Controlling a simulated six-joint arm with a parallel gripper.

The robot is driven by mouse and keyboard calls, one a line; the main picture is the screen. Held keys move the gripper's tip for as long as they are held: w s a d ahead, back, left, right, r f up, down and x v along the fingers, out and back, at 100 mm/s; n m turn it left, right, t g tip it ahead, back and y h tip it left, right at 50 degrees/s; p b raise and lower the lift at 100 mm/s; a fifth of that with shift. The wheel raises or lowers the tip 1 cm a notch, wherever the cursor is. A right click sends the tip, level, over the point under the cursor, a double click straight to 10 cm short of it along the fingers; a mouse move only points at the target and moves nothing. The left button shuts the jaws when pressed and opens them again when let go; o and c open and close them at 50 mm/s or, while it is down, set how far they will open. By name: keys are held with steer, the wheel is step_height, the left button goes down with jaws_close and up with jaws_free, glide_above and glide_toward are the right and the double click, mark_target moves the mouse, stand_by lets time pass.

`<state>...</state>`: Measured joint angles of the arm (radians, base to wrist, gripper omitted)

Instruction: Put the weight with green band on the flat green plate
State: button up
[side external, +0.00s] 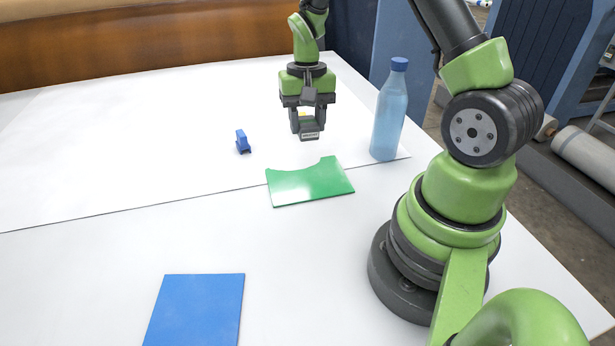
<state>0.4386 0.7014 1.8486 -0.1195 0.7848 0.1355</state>
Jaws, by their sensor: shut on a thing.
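My gripper (309,127) points down over the white table, behind the flat green plate (312,184). It is shut on a small, mostly hidden thing. Only a yellowish-green patch of that thing (304,114) shows between the fingers, so I cannot tell for sure that it is the weight with the green band. The fingertips look close to the table, but I cannot tell whether the held thing touches it. The green plate lies flat and bare, with a curved notch in its far edge. No other green-banded weight shows.
A small blue object (242,142) stands left of my gripper. A blue bottle (391,110) with a dark blue cap stands upright to the right, near the table edge. A flat blue plate (196,310) lies at the front. The table's left side is clear.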

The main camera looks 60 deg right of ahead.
mark_target(307, 178)
steer(key=shift+s+a+f+n, duration=0.1)
steer(key=shift+s+a+n, duration=0.1)
steer(key=shift+a+n, duration=0.15)
step_height(307, 178, down, 10)
steer(key=shift+a+r, duration=0.1)
steer(key=shift+r, duration=0.05)
steer(key=o, duration=1.2)
